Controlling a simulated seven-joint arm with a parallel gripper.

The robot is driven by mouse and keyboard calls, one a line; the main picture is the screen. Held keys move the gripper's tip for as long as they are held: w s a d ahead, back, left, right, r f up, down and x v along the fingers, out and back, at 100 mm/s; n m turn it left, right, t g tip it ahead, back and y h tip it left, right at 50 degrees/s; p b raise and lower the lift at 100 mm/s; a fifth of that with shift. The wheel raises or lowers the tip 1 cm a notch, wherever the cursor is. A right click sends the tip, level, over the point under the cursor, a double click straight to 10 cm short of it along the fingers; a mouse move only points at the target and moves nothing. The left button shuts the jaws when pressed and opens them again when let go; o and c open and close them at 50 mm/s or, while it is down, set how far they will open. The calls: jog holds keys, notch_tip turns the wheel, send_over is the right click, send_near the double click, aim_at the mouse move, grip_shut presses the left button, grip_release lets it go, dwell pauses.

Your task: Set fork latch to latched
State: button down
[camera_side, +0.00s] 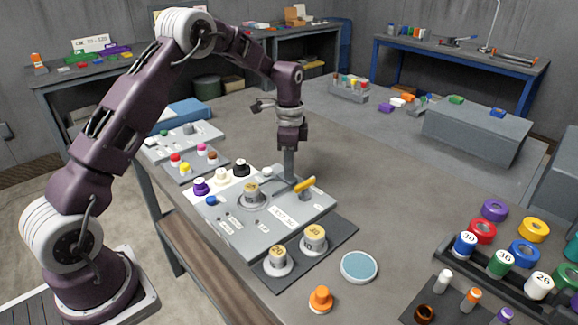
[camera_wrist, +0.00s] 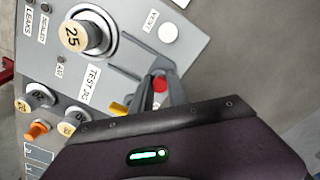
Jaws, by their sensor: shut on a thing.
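The grey test rig panel (camera_side: 285,222) lies on the table; it also fills the upper left of the wrist view (camera_wrist: 128,50). At its far right side is the fork latch, with a grey arm and a yellow-orange handle (camera_side: 305,185); the handle also shows in the wrist view (camera_wrist: 119,108). My gripper (camera_side: 289,178) points down at the latch and is shut on part of it, beside the yellow handle. In the wrist view its fingers (camera_wrist: 152,90) are close together near a small red spot. The exact contact and the latch's setting are hidden by the fingers.
A grey knob marked 25 (camera_side: 251,191) stands on the panel, near a white round button (camera_side: 267,172). Two numbered weights (camera_side: 314,238) stand in front.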

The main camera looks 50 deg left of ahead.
jog(key=s, duration=0.6)
jog(key=c, duration=1.3)
grip_release()
notch_tip(320, 180, up, 7)
jog(key=shift+r, duration=0.1)
